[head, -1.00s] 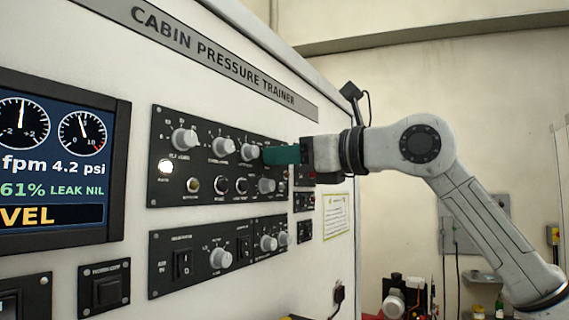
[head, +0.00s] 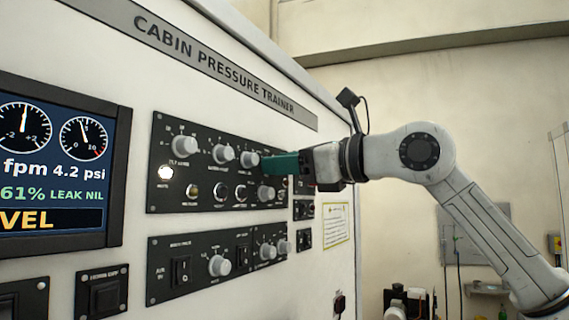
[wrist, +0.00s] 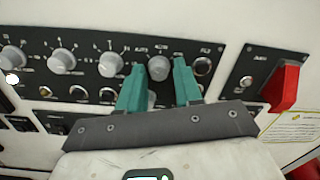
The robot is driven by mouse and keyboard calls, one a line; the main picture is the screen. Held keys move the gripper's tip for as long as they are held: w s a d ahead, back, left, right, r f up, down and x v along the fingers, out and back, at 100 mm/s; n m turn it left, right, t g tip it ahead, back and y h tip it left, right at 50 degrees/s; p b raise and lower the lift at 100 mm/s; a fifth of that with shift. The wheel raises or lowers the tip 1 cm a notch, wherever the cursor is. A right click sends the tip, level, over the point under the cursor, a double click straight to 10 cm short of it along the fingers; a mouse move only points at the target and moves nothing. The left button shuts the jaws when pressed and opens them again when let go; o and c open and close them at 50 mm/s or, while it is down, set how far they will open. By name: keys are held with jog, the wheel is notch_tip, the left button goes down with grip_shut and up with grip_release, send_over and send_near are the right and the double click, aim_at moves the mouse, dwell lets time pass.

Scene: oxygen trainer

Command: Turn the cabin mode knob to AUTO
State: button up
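The upper knob panel (head: 215,190) is black, with several grey knobs and small white labels. In the wrist view a grey round knob (wrist: 159,68) sits at the panel's right part, with AUTO lettering just above it. My gripper (wrist: 159,66) is open, its two teal fingers on the left and right of this knob. Gaps show between knob and fingers, so it is not gripped. In the head view my gripper (head: 266,165) is close to the panel's right end, and its fingers hide the knob there. The knob's exact pointer setting is too small to read.
More knobs (wrist: 111,64) stand left of the fingers. A red guard (wrist: 285,88) sticks out on the panel to the right. A lower panel (head: 170,270) and a display (head: 60,165) are on the same white wall. Open room lies right of the trainer.

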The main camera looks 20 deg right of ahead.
jog(key=shift+o, duration=0.9)
jog(key=b+v, duration=0.3)
jog(key=v, duration=0.8)
jog(key=shift+b, duration=0.35)
jog(key=shift+f, duration=0.1)
